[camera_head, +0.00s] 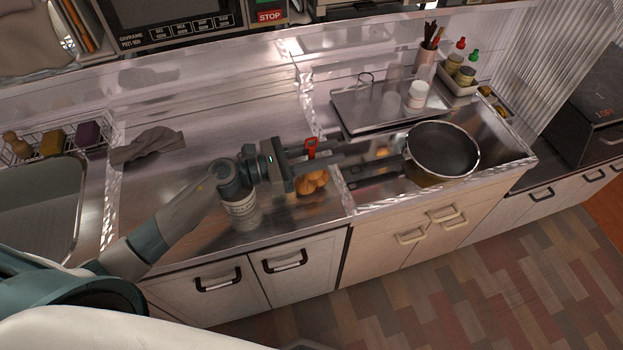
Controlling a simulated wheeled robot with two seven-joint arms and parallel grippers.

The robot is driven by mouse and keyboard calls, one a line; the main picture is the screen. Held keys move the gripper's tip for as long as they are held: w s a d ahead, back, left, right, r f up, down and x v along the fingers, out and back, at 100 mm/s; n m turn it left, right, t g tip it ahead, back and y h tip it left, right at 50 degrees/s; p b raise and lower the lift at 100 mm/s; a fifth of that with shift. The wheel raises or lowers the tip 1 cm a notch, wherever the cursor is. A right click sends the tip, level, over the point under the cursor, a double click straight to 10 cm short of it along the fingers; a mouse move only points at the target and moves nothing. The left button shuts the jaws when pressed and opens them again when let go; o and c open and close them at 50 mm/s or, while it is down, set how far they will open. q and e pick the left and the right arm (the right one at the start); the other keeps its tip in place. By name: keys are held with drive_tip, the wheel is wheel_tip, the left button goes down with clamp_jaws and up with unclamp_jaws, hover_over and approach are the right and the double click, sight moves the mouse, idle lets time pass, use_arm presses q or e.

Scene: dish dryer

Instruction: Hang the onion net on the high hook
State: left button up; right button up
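The onion net (313,183) holds several orange-brown onions and has a red top tag (311,146). It is on or just above the steel counter; I cannot tell whether it touches. My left gripper (325,155) reaches in from the left, with its fingers at the net's red top, above the onions. The fingers look close together from this angle, and I cannot tell whether they are closed on the tag. My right gripper is not in view. I cannot make out the high hook in this view.
A jar (240,208) stands below my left wrist. A dark pot (442,152) stands to the right, its handle pointing left. A grey tray (350,112) with cups is behind. A grey cloth (148,147) and a sink (40,200) are left.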

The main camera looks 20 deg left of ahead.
use_arm(q)
clamp_jaws()
idle(1.2)
